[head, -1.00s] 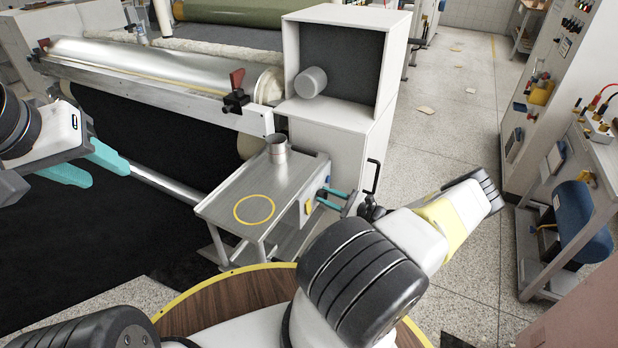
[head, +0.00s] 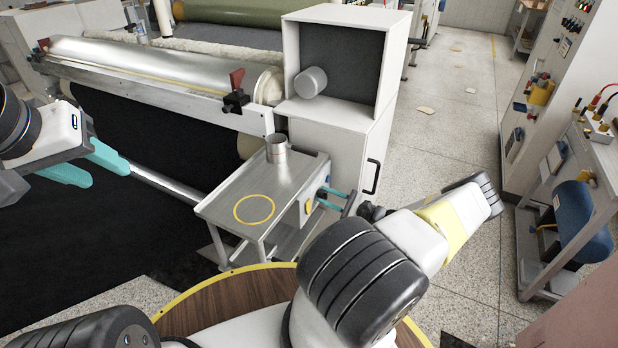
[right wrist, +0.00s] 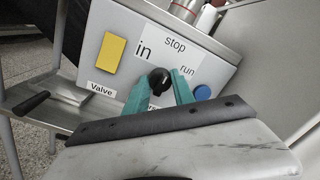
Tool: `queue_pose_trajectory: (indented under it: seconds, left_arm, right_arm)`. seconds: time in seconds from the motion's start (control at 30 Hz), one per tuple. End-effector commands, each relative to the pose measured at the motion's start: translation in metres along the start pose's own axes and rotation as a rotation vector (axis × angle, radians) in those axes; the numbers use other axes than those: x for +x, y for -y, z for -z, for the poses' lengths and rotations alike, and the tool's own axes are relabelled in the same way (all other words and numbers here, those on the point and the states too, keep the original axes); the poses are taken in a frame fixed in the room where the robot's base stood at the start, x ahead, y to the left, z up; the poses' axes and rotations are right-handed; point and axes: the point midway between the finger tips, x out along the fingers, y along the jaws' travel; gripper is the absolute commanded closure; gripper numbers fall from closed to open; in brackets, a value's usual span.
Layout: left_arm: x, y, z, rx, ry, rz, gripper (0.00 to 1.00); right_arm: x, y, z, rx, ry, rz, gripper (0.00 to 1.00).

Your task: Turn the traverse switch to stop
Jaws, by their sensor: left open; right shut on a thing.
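The control panel (right wrist: 200,60) fills the upper right wrist view, with printed labels "in", "stop" and "run". The black traverse switch knob (right wrist: 158,81) sits below these labels. A small pale mark shows on the knob, but its exact setting is hard to tell. My right gripper (right wrist: 160,90) has its teal fingers on either side of the knob, shut on it. In the head view, my right gripper (head: 333,198) is at the right side of the small metal stand (head: 222,205). My left gripper (head: 95,168) is open and empty at the left, over the dark area.
A yellow switch (right wrist: 110,53) labelled "Valve" and a blue button (right wrist: 202,92) flank the knob. A metal cup (head: 276,150) stands on the stand, behind a yellow ring. A white cabinet (head: 345,135) with a black handle (head: 371,177) is close behind my right gripper.

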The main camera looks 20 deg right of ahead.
Motion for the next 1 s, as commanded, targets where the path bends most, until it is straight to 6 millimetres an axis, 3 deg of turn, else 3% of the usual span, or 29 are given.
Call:
queue_pose_trajectory:
  seconds: [0.03,0.07,0.13,0.17,0.53,1.0]
  left_arm:
    - [0.000,0.000,0.000,0.000,0.000,0.000,0.54]
    - [0.000,0.000,0.000,0.000,0.000,0.000,0.54]
    - [0.000,0.000,0.000,0.000,0.000,0.000,0.54]
    - [0.000,0.000,0.000,0.000,0.000,0.000,0.54]
    - [0.000,0.000,0.000,0.000,0.000,0.000,0.54]
    - [0.000,0.000,0.000,0.000,0.000,0.000,0.54]
  right_arm:
    - [-0.001,-0.001,0.001,0.001,-0.003,-0.001,1.00]
    - [-0.001,-0.001,0.001,0.001,-0.003,-0.001,0.64]
    - [-0.001,-0.001,0.001,0.001,-0.003,-0.001,0.50]
    - [-0.001,0.000,0.001,0.001,-0.003,-0.001,0.48]
    - [-0.006,0.000,0.001,0.000,-0.002,0.000,0.48]
    - [-0.073,0.000,0.001,0.001,-0.003,0.000,0.48]
